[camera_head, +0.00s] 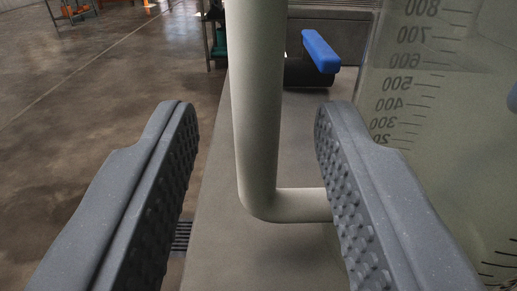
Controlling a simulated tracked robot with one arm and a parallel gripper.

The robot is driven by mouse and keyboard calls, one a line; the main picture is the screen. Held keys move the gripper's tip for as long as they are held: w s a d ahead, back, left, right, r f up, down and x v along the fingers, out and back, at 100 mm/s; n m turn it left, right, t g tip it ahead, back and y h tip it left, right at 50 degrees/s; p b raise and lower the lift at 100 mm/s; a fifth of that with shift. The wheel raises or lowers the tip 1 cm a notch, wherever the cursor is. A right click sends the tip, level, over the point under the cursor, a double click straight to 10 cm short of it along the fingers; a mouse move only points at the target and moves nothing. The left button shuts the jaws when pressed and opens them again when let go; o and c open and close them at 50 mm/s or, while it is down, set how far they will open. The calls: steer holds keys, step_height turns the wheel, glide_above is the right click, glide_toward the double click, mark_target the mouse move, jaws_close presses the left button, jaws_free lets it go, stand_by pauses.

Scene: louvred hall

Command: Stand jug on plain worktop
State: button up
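The jug (440,70) is a clear measuring jug with dark graduation marks, large at the right and partly cut off by the frame. Its pale grey-green handle (257,90) runs down and bends right towards the jug body. My gripper (252,110) is open, with one ridged grey finger on each side of the handle. There is a clear gap at the left finger. The right finger overlaps the handle's lower bend, and I cannot tell whether they touch. The grey worktop (220,220) lies below and behind the handle. The jug's base is hidden.
A dark object with a blue handle (320,50) stands on the worktop behind the jug handle. The worktop's left edge drops to a brown concrete floor (100,80), mostly free. A shelf or rack (215,40) and orange items stand farther back.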

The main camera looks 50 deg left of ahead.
steer(key=v, duration=0.9)
steer(key=shift+s+d, duration=0.2)
steer(key=shift+s, duration=0.05)
steer(key=shift+w+r, duration=0.1)
steer(key=w+d+r+t+h, duration=0.2)
steer(key=w+r+t+h, duration=0.15)
steer(key=r, duration=0.35)
steer(key=w+d+r+t+h, duration=0.1)
steer(key=w+r+t+h, duration=0.1)
steer(key=w+r, duration=0.4)
steer(key=d+r+m+t+h, duration=0.1)
steer(key=d+r+m+h, duration=0.15)
steer(key=r, duration=0.75)
steer(key=d+r+m+t+h, duration=0.2)
steer(key=d+r+h, duration=0.15)
steer(key=r, duration=0.65)
steer(key=s+d+r+m+g+h, duration=0.25)
steer(key=s+r+m+h, duration=0.25)
steer(key=s+r, duration=0.6)
steer(key=s+r+g+y, duration=0.1)
steer(key=s+r+y, duration=0.1)
steer(key=s+r, duration=0.5)
steer(key=s+m, duration=0.1)
steer(key=s, duration=0.3)
steer(key=shift+d+r+g, duration=0.25)
steer(key=shift+r+g, duration=0.05)
